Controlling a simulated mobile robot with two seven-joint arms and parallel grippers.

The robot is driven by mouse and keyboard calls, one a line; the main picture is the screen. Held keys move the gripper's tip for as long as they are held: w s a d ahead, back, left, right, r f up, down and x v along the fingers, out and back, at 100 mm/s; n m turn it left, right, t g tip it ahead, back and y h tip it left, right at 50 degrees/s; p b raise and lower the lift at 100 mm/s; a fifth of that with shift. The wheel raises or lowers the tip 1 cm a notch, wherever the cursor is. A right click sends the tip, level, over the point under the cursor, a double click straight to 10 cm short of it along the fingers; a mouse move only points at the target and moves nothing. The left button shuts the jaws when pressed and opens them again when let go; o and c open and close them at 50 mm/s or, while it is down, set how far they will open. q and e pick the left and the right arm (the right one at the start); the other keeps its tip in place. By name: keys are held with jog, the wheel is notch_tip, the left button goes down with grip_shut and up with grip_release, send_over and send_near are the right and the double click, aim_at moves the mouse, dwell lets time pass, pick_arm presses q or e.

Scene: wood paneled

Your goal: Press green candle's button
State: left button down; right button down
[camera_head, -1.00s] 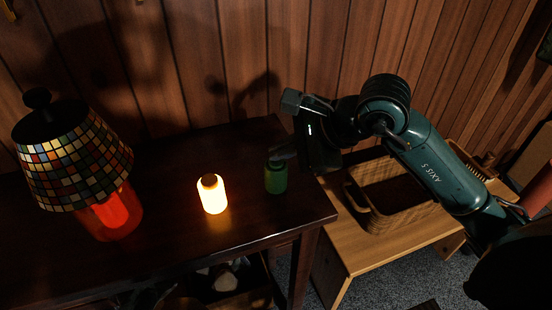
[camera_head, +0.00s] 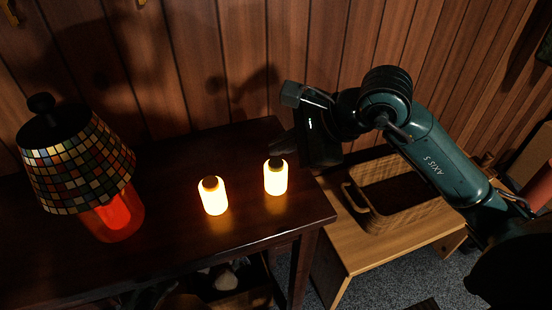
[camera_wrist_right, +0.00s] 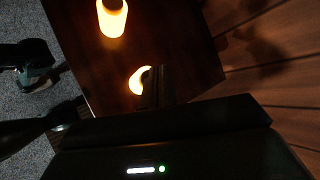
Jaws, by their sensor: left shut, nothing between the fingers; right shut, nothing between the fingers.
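The green candle (camera_head: 276,180) stands upright near the right end of the dark table and now glows yellow-white, with a dark button on top. It also shows in the right wrist view (camera_wrist_right: 138,82), partly hidden by the fingers. My right gripper (camera_head: 280,146) is shut and empty, its fingertips just above the candle's top, seemingly apart from it. The fingers also show in the right wrist view (camera_wrist_right: 157,86). A second lit candle (camera_head: 213,196) stands to its left. My left gripper is in neither view.
A lamp with a mosaic shade (camera_head: 75,160) and glowing red base stands at the table's left. A wicker basket (camera_head: 400,218) sits on a lower wooden bench (camera_head: 335,258) to the right. A paneled wall (camera_head: 230,60) rises behind. The dark table top (camera_head: 170,245) is clear in front.

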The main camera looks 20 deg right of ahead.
aim_at(282, 164)
notch_tip(282, 164, up, 6)
jog(key=p, duration=0.4)
dwell(0.4)
